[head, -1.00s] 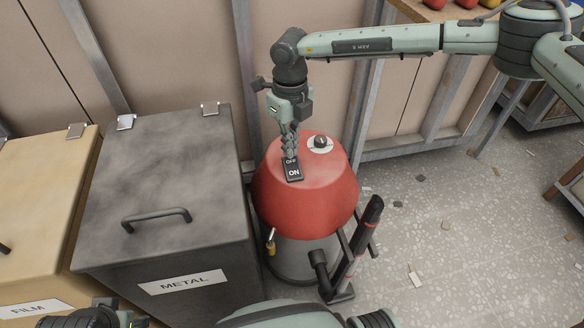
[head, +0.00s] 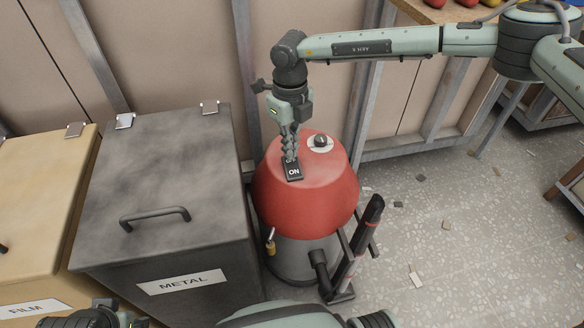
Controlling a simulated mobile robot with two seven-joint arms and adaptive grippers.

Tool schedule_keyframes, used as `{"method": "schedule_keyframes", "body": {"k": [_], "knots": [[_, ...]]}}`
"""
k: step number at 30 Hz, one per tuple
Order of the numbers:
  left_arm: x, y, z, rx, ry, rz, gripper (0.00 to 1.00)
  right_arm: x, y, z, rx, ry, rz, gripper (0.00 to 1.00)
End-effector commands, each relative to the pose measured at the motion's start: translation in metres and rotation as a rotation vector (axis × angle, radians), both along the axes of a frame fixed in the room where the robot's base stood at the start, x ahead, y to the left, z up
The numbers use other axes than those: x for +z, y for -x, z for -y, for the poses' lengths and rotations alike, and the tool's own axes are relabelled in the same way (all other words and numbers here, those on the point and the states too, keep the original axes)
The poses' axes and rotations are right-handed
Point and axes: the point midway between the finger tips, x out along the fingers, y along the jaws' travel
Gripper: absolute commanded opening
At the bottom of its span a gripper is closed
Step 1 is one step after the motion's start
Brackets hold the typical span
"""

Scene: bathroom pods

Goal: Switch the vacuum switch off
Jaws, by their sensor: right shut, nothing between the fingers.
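The red vacuum (head: 325,195) stands on the floor with a grey lower body. Its black rocker switch (head: 294,173) is on the sloped red top, with the white ON label facing me. My right gripper (head: 290,158) points down with its fingers shut and empty. Its fingertips are at the far end of the switch, seemingly touching it, and they hide the OFF label. How far the rocker is tipped is hard to tell.
A round dial (head: 320,143) sits on the vacuum top, right of the gripper. The dark METAL bin (head: 165,155) stands close on the left, beside the tan FILM bin (head: 45,200). A black wand (head: 366,232) stands at the vacuum's right. Open floor lies further right.

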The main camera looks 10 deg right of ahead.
Motion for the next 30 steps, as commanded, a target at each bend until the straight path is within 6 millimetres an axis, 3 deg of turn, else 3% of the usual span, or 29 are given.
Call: {"method": "schedule_keyframes", "body": {"k": [30], "knots": [[-0.010, 0.000, 0.000, 0.000, 0.000, 0.000, 0.40, -0.015, 0.000, 0.000, 0.000, 0.000, -0.001, 0.00]]}}
